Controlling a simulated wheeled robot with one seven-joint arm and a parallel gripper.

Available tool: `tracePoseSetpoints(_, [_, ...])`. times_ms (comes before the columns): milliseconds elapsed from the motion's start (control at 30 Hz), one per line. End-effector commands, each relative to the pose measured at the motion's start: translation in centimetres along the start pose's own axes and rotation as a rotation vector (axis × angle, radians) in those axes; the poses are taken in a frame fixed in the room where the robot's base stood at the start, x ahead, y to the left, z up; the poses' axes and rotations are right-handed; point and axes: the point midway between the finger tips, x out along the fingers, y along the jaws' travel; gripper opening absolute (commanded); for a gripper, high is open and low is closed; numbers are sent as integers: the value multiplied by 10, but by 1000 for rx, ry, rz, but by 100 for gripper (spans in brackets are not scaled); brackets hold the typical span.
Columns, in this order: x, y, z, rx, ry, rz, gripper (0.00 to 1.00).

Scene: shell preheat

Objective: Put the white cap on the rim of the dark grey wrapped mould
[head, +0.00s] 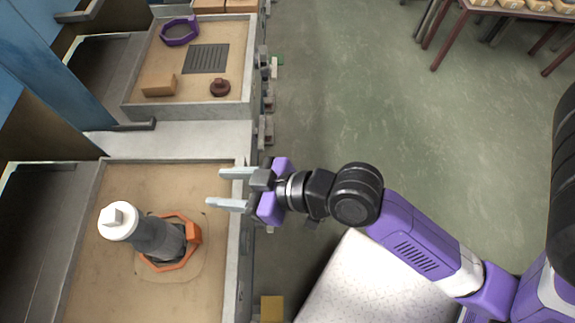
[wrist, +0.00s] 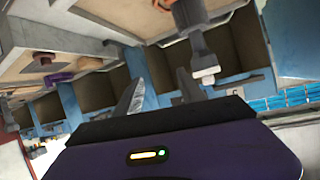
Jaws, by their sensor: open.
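The dark grey wrapped mould (head: 158,239) stands in an orange ring-shaped holder (head: 186,262) on the near sand-coloured bed. The white cap (head: 118,224), with a small square knob, is at the mould's top end and appears to sit on its rim. The wrist view shows the mould (wrist: 194,18) upside down, with the white cap (wrist: 207,77) at its end. My gripper (head: 220,188) is open and empty, to the right of the mould and apart from it. Its two fingers (wrist: 160,84) also show spread in the wrist view. Exact seating of the cap is hard to tell.
The near bed has a raised grey rim (head: 234,240). A farther tray (head: 130,107) holds a purple ring (head: 180,31), a tan block (head: 158,85), a dark grille (head: 206,58) and a brown round piece (head: 220,88). Green floor (head: 340,90) lies open to the right.

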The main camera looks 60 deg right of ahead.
Motion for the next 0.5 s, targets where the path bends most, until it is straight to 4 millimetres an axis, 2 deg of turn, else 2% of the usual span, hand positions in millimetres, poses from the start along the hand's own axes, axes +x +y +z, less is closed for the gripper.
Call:
tracePoseSetpoints(33, [-14, 6, 18, 23, -8, 50, 47])
tracePoseSetpoints(200, [-66, 22, 52, 60, 25, 209, 47])
tracePoseSetpoints(333, [-110, 22, 67, 62, 64, 291, 47])
tracePoseSetpoints(500, [-160, 10, 70, 50, 117, 337, 47])
